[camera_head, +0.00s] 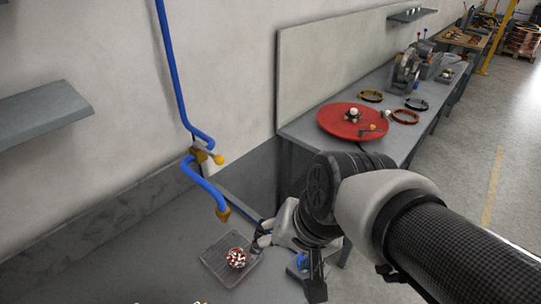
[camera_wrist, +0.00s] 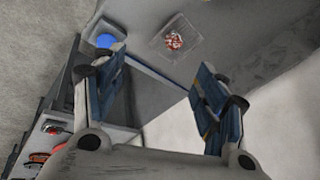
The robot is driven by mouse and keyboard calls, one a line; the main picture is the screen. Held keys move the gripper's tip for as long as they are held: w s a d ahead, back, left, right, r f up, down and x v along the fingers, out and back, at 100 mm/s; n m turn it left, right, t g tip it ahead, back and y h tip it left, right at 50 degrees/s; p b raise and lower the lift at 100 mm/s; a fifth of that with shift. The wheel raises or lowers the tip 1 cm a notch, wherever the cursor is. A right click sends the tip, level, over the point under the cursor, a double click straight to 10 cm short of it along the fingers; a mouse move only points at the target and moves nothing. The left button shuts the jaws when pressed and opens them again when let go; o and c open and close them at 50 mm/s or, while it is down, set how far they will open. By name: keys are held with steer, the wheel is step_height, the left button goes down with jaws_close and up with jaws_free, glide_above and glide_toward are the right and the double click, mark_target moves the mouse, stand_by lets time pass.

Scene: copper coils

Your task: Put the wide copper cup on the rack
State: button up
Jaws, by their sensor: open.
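A small round copper-and-white thing (camera_head: 236,257), perhaps the wide copper cup, sits on the wire rack (camera_head: 213,262) on the grey counter. It is too small to tell its shape. It also shows in the wrist view (camera_wrist: 176,41), on the rack (camera_wrist: 194,57) near the top. My gripper (camera_head: 259,240) is just up and right of the rack in the head view. In the wrist view my gripper (camera_wrist: 162,95) has its two fingers wide apart, with nothing between them. The thing and the rack lie beyond the fingertips.
A blue pipe with a brass tap (camera_head: 222,213) hangs from the wall over the counter (camera_head: 130,262). A blue object (camera_head: 301,261) is right of the rack, partly hidden by my arm. A red disc (camera_head: 340,122) and several coils are on the workbench (camera_head: 306,124) behind.

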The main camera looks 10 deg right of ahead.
steer(key=s+d+r+n+h, duration=0.1)
steer(key=s+d+r+n, duration=0.1)
steer(key=s+n, duration=0.3)
steer(key=shift+s+d+t+h, duration=0.3)
steer(key=shift+d+t+h, duration=0.1)
steer(key=shift+d, duration=0.5)
